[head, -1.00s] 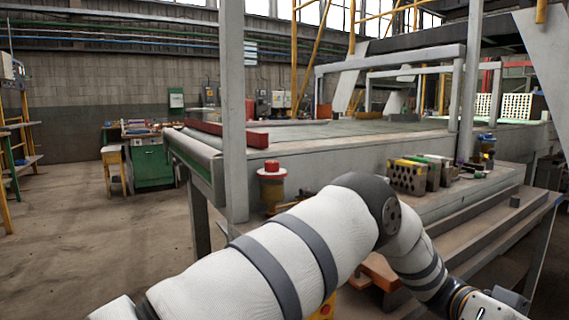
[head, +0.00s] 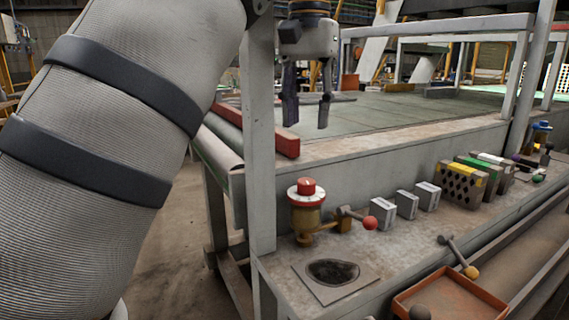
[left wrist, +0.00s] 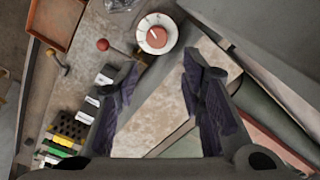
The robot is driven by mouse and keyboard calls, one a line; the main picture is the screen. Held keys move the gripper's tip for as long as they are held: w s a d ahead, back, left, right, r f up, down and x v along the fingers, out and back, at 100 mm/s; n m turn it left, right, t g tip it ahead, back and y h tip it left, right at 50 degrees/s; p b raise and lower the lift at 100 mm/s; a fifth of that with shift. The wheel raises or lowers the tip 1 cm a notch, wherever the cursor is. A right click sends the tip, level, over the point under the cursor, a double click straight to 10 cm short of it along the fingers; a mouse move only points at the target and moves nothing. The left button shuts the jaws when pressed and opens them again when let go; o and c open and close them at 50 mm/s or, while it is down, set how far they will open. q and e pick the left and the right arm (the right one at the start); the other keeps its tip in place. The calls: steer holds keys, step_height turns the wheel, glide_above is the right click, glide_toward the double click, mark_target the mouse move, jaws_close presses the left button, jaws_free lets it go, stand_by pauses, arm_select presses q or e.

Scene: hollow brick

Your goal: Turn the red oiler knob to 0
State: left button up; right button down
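The red oiler knob (head: 306,186) sits on top of a brass oiler with a white dial ring (head: 306,197), beside the grey post on the workbench. My left gripper (head: 307,108) hangs fingers down above the table behind the oiler, higher than the knob and apart from it. Its fingers are spread and nothing is between them. In the left wrist view the knob (left wrist: 157,37) with a pale pointer mark lies beyond the open fingertips (left wrist: 163,72), near the top. The dial numbers are too small to read. My right gripper is not in view.
A grey post (head: 260,130) stands close left of the oiler. A red-ball lever (head: 369,222), several grey blocks (head: 406,204) and hollow bricks (head: 462,184) line the bench to the right. A square plate with a dark hole (head: 334,273) and an orange tray (head: 450,300) lie in front.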

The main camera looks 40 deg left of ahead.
mark_target(307, 180)
arm_select(q)
steer(key=f, duration=0.7)
steer(key=f+p, duration=0.1)
steer(key=f, duration=0.3)
steer(key=shift+d+f, duration=0.25)
steer(key=shift+f, duration=0.05)
steer(key=shift+c, duration=0.2)
jaws_close()
